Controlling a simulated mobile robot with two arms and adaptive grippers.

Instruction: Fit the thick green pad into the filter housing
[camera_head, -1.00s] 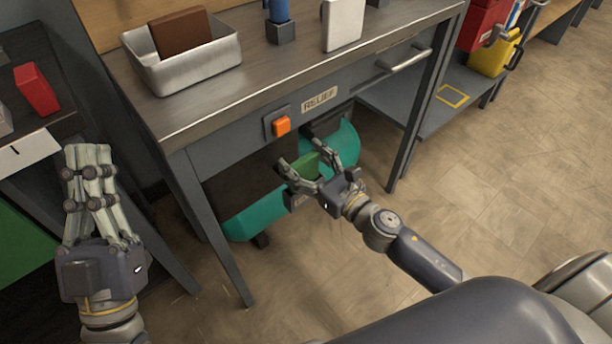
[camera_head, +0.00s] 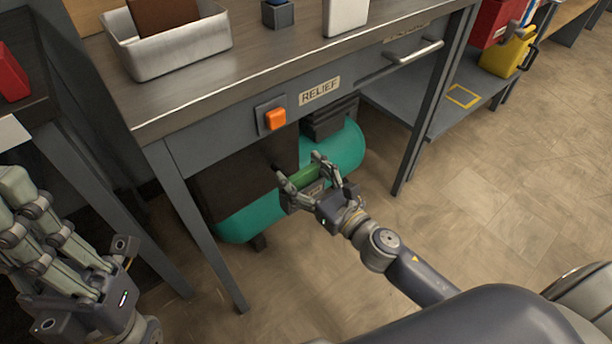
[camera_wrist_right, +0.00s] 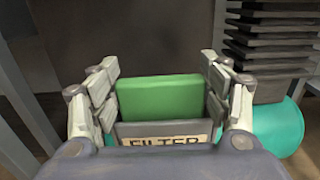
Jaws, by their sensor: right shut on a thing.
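The thick green pad (camera_head: 305,177) is between the fingers of my right gripper (camera_head: 298,163), below the workbench. In the right wrist view the pad (camera_wrist_right: 160,98) stands upright, gripped at its two sides. The filter housing (camera_wrist_right: 165,130), a grey box labelled FILTER, is at the pad's lower edge. The housing's front hides that edge, so I cannot tell how deep the pad sits. In the head view the housing (camera_head: 313,190) is partly behind my fingers. My left gripper (camera_head: 12,205) is at the lower left, away from the pad; its finger gap is unclear.
A teal tank (camera_head: 245,218) with a dark ribbed block (camera_head: 329,118) is under the workbench (camera_head: 175,110). The bench carries a metal tray (camera_head: 180,48). An orange button (camera_head: 275,119) and RELIEF label (camera_head: 319,91) are on its front. Bench legs flank the space; floor is clear at right.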

